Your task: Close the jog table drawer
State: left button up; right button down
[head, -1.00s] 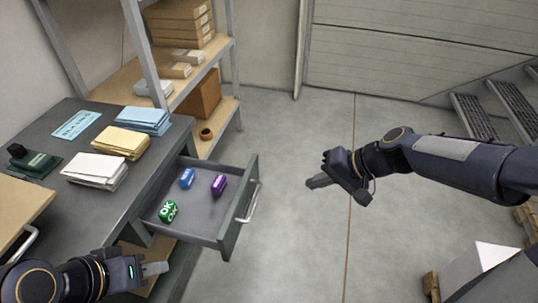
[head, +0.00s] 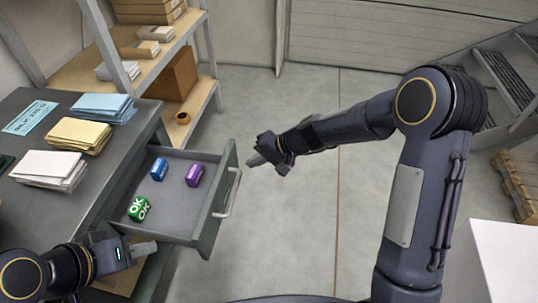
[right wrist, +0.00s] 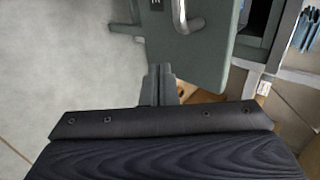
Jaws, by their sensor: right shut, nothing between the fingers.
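The jog table drawer (head: 176,210) is pulled out from the grey table, with its front panel and bar handle (head: 230,192) facing right. A green OK block (head: 138,209), a blue block (head: 159,169) and a purple block (head: 194,174) lie in it. My right gripper (head: 255,159) is shut and empty, a short way right of the drawer front's far end and apart from it. In the right wrist view the shut fingers (right wrist: 159,84) point toward the drawer front (right wrist: 205,60) and its handle (right wrist: 184,18). My left gripper (head: 146,249) is beside the drawer's near side; its jaw opening is unclear.
The table top (head: 95,180) holds white, yellow and blue paper stacks. A shelf unit (head: 205,97) with boxes stands behind it. The floor (head: 310,210) right of the drawer is clear. Metal stairs (head: 510,80) and a pallet (head: 520,175) are at the right.

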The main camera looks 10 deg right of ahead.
aim_at(234, 163)
pick_arm(q)
jog(key=shift+r, duration=0.2)
pick_arm(e)
jog(key=shift+w+a+r, duration=0.1)
jog(key=shift+w+a, duration=0.2)
jog(key=shift+a, duration=0.55)
jog(key=shift+w+a+r, duration=0.1)
jog(key=shift+w+a, duration=0.15)
jog(key=shift+a, duration=0.55)
